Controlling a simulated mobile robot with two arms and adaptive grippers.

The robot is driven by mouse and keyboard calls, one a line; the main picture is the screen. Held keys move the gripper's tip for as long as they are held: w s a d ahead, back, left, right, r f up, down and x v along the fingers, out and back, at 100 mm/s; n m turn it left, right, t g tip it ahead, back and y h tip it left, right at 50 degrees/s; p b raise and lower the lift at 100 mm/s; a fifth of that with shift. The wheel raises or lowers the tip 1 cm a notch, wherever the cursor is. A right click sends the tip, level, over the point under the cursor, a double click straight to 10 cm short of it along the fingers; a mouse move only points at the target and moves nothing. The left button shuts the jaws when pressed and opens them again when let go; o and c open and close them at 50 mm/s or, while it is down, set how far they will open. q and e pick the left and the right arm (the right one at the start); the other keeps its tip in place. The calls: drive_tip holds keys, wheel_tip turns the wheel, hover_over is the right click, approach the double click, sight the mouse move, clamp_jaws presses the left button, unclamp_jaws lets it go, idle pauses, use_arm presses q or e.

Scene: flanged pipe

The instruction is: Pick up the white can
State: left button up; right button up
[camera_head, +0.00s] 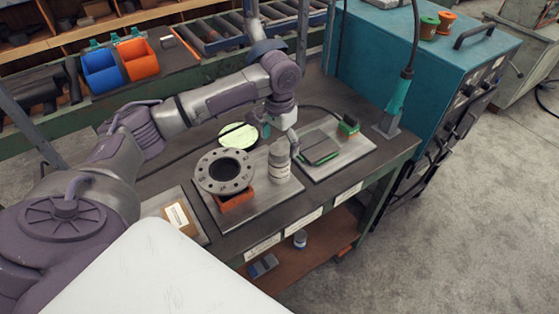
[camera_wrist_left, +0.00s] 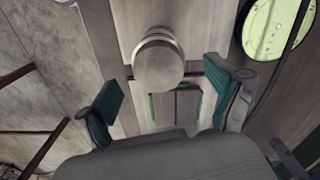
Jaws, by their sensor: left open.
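The white can (camera_head: 279,163) stands upright on a grey plate on the bench, just right of the round flange (camera_head: 224,171). In the left wrist view the can (camera_wrist_left: 158,62) is seen from above, at the gap between the two green-padded fingers. My left gripper (camera_head: 280,134) is above the can in the head view, pointing down. It is open in the left wrist view (camera_wrist_left: 163,87), with a finger to either side and nothing held. Both fingers look apart from the can. My right gripper is not in view.
The flange rests on an orange block (camera_head: 237,202) close to the can's left. A pale green disc (camera_head: 238,135) lies behind it. A teal cabinet (camera_head: 420,75) stands at the right.

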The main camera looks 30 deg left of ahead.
sight(279, 161)
use_arm(q)
drive_tip(key=shift+w+f, duration=0.1)
drive_tip(key=shift+f, duration=1.05)
drive_tip(key=f, duration=0.1)
drive_tip(key=f+p, duration=0.1)
drive_tip(key=f, duration=0.1)
drive_tip(key=f+p, duration=0.1)
drive_tip(key=shift+s+f, duration=0.15)
drive_tip(key=shift+s, duration=0.15)
drive_tip(key=shift+w+f, duration=0.1)
drive_tip(key=shift+f, duration=0.2)
drive_tip(key=c, duration=1.5)
drive_tip(key=shift+r, duration=0.1)
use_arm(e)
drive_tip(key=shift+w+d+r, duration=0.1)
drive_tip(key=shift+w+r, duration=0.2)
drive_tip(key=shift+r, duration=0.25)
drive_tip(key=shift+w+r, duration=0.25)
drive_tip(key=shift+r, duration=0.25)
use_arm(q)
drive_tip(key=shift+r, duration=0.1)
